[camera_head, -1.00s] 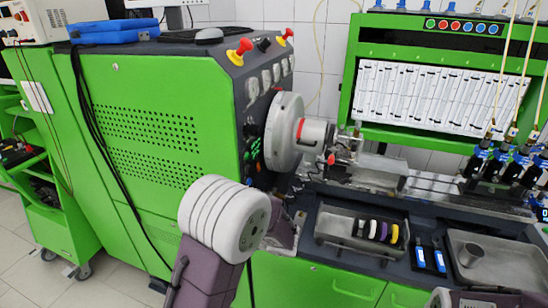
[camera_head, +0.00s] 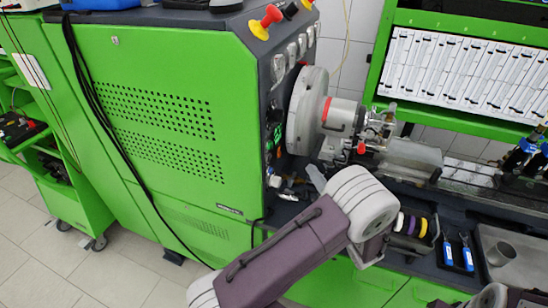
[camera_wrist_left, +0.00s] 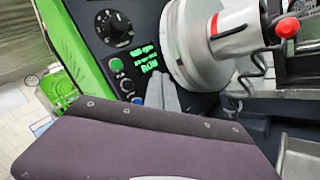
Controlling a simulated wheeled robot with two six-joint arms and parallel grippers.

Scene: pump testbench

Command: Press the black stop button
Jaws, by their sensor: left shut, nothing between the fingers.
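The green test bench (camera_head: 150,120) has a dark control panel on its right side. In the left wrist view the panel (camera_wrist_left: 92,50) shows a knob, green display text reading RUN, and small round buttons. A green button (camera_wrist_left: 116,82) and a blue-rimmed button (camera_wrist_left: 137,101) stand out. A small dark button (camera_wrist_left: 127,86) lies between them; I cannot tell surely that it is the black stop button. My left gripper (camera_head: 317,178) is shut and empty, in front of the panel's lower part. Its grey fingers (camera_wrist_left: 162,88) appear beside the buttons, apparently apart from them. My right gripper is not in view.
A large round chuck (camera_head: 306,110) protrudes right of the panel, close above my left gripper. A red knob (camera_head: 270,15) sits on the bench top. A tray with coloured rings (camera_head: 411,225) and a metal tray (camera_head: 528,262) lie to the right.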

